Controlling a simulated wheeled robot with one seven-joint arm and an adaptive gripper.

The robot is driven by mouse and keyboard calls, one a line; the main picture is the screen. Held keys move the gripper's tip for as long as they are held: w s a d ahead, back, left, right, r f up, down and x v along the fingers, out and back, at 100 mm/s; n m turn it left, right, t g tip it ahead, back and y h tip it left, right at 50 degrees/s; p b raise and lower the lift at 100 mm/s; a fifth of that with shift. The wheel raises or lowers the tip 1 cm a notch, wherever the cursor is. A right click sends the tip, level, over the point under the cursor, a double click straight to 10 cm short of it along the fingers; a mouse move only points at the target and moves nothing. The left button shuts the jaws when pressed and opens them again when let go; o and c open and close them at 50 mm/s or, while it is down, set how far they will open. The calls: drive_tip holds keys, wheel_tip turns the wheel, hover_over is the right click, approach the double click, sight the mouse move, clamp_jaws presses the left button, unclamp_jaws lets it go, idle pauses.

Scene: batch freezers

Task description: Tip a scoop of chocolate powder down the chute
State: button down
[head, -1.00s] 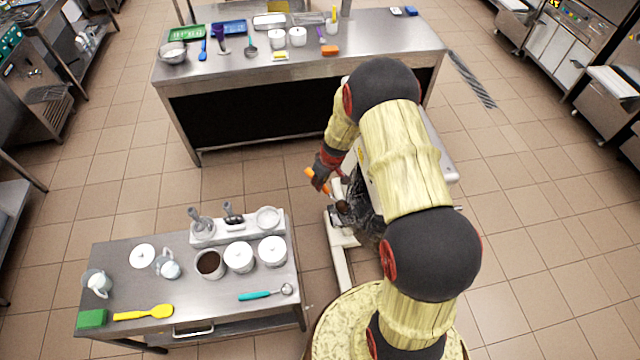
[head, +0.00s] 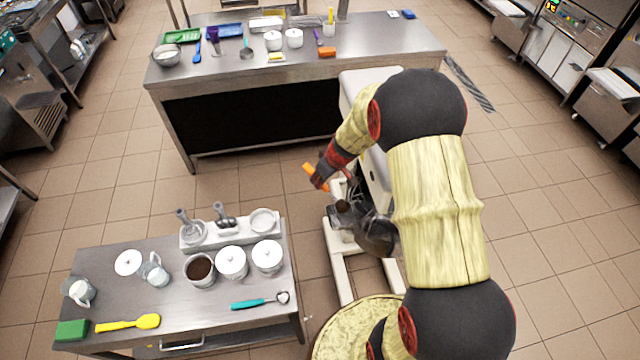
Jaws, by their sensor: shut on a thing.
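My gripper (head: 322,180) is shut on the orange handle of a scoop (head: 311,172), beside the pale batch freezer. A small brown mass (head: 343,206) shows just below and right of my gripper, at the freezer's dark front part (head: 377,236). I cannot tell whether this brown is powder in the scoop or in the chute mouth. The scoop's bowl and its tilt are not clear. An open white pot (head: 201,271) with dark brown powder stands on the near steel table. My arm hides much of the freezer.
The near table (head: 120,270) also bears lidded white pots (head: 232,262), clear jugs (head: 155,270), a yellow spatula (head: 128,323), a teal-handled scoop (head: 260,302) and a green block (head: 72,330). A long steel counter (head: 370,45) stands behind. Tiled floor lies clear at the right.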

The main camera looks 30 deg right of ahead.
drive_tip(key=shift+s+d+r+t+y+b, duration=0.15)
drive_tip(key=shift+s+r+t+b, duration=0.25)
drive_tip(key=shift+b, duration=1.85)
drive_tip(key=shift+s+d+r+t+y+b, duration=0.2)
drive_tip(key=shift+t+b, duration=0.4)
drive_tip(key=shift+b, duration=1.65)
drive_tip(key=s+r+t+b, duration=0.1)
drive_tip(key=b, duration=0.8)
drive_tip(key=s+r+t+y+b, duration=0.1)
drive_tip(key=t+b, duration=0.1)
drive_tip(key=b, duration=0.8)
drive_tip(key=shift+s+d+r, duration=0.2)
drive_tip(key=shift+s+d, duration=0.05)
drive_tip(key=shift+d, duration=0.05)
drive_tip(key=t+b, duration=0.1)
drive_tip(key=b, duration=0.3)
drive_tip(key=s+t+b, duration=0.1)
drive_tip(key=b, duration=0.4)
drive_tip(key=s+r+b, duration=0.1)
drive_tip(key=b, duration=0.3)
drive_tip(key=shift+s+d+t+y, duration=0.2)
drive_tip(key=shift+d+t+y, duration=0.1)
drive_tip(key=shift+t+y, duration=0.1)
drive_tip(key=shift+s+d+r+t+b, duration=0.15)
drive_tip(key=shift+s+t+b, duration=0.35)
drive_tip(key=shift+b, duration=0.65)
drive_tip(key=shift+s+d+r+t+y, duration=0.15)
drive_tip(key=shift+s+r+t+y, duration=0.2)
drive_tip(key=shift+s+t, duration=0.25)
drive_tip(key=shift+f, duration=0.15)
